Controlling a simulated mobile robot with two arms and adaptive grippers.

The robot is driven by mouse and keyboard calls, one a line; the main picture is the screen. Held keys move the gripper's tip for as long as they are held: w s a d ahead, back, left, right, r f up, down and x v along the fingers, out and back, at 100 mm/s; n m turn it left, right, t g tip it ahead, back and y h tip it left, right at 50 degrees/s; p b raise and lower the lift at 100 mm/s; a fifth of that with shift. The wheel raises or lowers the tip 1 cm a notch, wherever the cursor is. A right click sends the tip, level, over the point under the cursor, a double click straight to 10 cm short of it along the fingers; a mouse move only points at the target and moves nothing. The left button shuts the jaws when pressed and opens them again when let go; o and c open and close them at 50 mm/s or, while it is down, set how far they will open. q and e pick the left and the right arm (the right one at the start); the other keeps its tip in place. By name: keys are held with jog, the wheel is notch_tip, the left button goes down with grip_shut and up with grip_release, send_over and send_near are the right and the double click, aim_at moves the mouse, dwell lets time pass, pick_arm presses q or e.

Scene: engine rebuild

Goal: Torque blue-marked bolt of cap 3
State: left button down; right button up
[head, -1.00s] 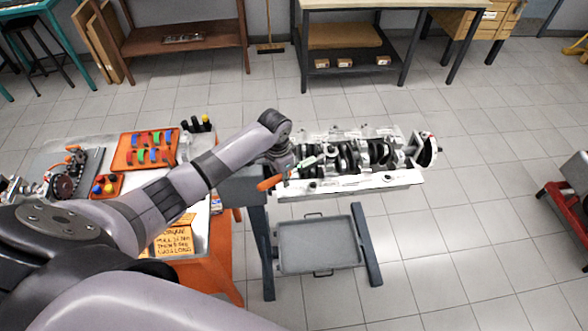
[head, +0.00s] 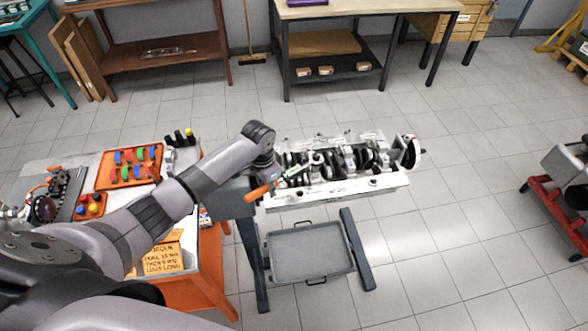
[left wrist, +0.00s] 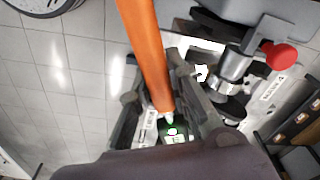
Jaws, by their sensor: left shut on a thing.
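My left gripper (head: 268,174) is shut on a torque wrench. The wrench's orange handle (head: 257,194) sticks out at the left end of the engine block (head: 372,187). The handle (left wrist: 143,45) also shows in the left wrist view, rising from between the fingers (left wrist: 170,112). The crankshaft (head: 350,159) lies along the open top of the block. A light-coloured part reaches from the gripper over the block; I cannot tell whether it touches a bolt. Cap 3 and its blue mark cannot be made out. My right gripper is not in view.
The block stands above a grey drip tray (head: 305,252). To the left, an orange-edged bench holds an orange tray of coloured parts (head: 130,167) and a handwritten note (head: 163,258). A red stand (head: 555,222) is at far right. The left wrist view shows a red knob (left wrist: 281,57).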

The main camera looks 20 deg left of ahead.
pick_arm(q)
jog(key=shift+s+d+n, duration=0.3)
jog(key=shift+d+n, duration=0.2)
jog(key=shift+d, duration=0.2)
jog(key=shift+s+d+n, duration=0.3)
jog(key=shift+d+n, duration=0.2)
jog(key=shift+d, duration=0.15)
dwell(0.5)
jog(key=shift+r, duration=1.4)
dwell(3.3)
jog(key=shift+r, duration=1.45)
